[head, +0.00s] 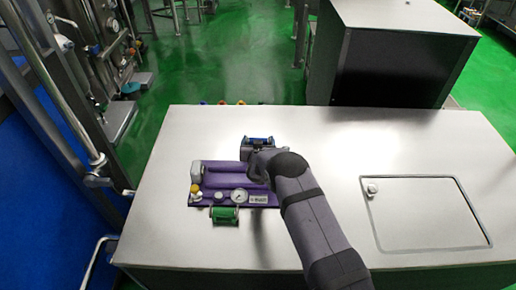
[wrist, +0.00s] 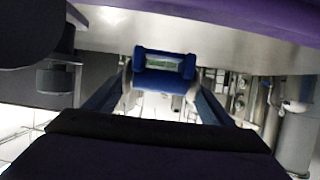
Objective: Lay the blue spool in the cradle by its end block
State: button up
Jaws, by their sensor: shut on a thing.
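The blue spool (head: 259,139) is at the tip of my gripper (head: 258,150), by the far right corner of the purple unit. In the wrist view the blue spool (wrist: 165,82) sits between the two fingers of my gripper (wrist: 163,90), which is shut on it. The purple unit (head: 213,201) lies on the table with a trough-like bed, which I take for the cradle. A pale grey end block (head: 197,173) stands at its left end. My arm hides the unit's right end. I cannot tell the spool's height above the table.
A round gauge (head: 239,196) and a yellow knob (head: 195,188) rise from the unit. The white table (head: 330,150) is clear to the right, apart from a hatch panel (head: 425,212).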

jog(key=shift+f, duration=2.1)
jog(key=shift+f, duration=0.2)
jog(key=o, duration=0.9)
jog(key=shift+o, duration=0.2)
jog(key=shift+r, duration=0.15)
jog(key=shift+s+p, duration=0.1)
jog(key=shift+p, duration=0.2)
jog(key=shift+v, duration=1)
jog(key=shift+o, duration=0.3)
jog(key=shift+v, duration=4.95)
